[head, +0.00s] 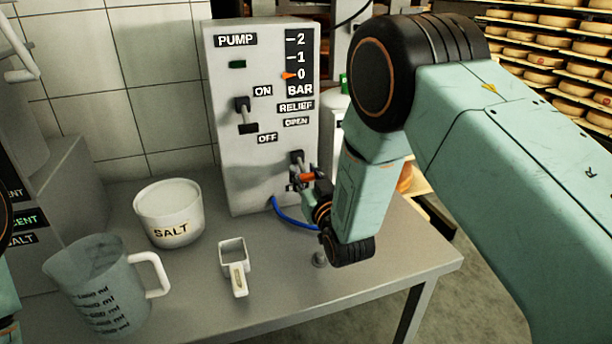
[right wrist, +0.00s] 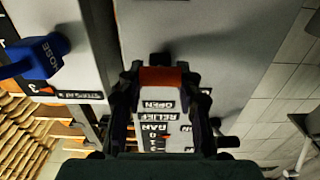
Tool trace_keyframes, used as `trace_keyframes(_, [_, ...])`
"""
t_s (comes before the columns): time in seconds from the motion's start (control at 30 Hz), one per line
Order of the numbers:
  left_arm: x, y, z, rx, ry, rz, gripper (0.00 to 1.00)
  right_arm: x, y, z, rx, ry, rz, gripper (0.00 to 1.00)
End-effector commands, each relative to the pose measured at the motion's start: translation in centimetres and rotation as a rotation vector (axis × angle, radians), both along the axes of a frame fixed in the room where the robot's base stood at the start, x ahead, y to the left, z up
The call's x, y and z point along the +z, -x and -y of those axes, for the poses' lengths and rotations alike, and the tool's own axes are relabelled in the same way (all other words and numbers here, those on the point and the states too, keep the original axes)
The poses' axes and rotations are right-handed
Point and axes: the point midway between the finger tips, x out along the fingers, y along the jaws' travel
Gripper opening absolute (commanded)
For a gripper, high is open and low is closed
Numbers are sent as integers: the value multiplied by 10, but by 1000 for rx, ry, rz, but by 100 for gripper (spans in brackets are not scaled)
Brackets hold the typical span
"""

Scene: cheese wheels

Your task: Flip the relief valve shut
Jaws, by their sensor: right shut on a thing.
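The grey pump panel (head: 220,150) stands at the back of the table in the head view. The relief valve (head: 297,157) is low on its right side, under the RELIEF and OPEN labels. My right gripper (head: 304,178) is at the valve and shut on its orange handle (head: 309,177). In the right wrist view, the orange handle (right wrist: 160,77) lies across between the fingertips of my right gripper (right wrist: 160,88). The fingers hide part of the valve in the head view. My left gripper is out of view.
The pump switch (head: 243,105) is left of the valve, and the orange pressure pointer (head: 288,75) is at 0. A blue hose (head: 290,217) lies below the panel. A salt bowl (head: 168,208), measuring jug (head: 95,285) and small square scoop (head: 233,260) stand on the table (head: 300,290).

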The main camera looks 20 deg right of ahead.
Motion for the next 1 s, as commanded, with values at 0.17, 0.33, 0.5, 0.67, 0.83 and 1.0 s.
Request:
trace_keyframes(0.17, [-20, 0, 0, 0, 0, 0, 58, -9, -2, 0, 0, -3, 89, 3])
trace_keyframes(0.33, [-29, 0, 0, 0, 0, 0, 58, -10, -3, 0, 0, -5, 144, 3])
trace_keyframes(0.5, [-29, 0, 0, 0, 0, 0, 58, -8, -3, 0, 0, -5, 158, 3])
trace_keyframes(0.67, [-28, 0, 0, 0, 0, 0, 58, -7, -3, 0, 0, -5, 158, 3])
trace_keyframes(0.83, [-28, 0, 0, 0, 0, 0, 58, -8, -3, 0, 0, -5, 157, 44])
trace_keyframes(1.0, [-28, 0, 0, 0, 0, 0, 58, -8, -3, 0, 0, -5, 156, 58])
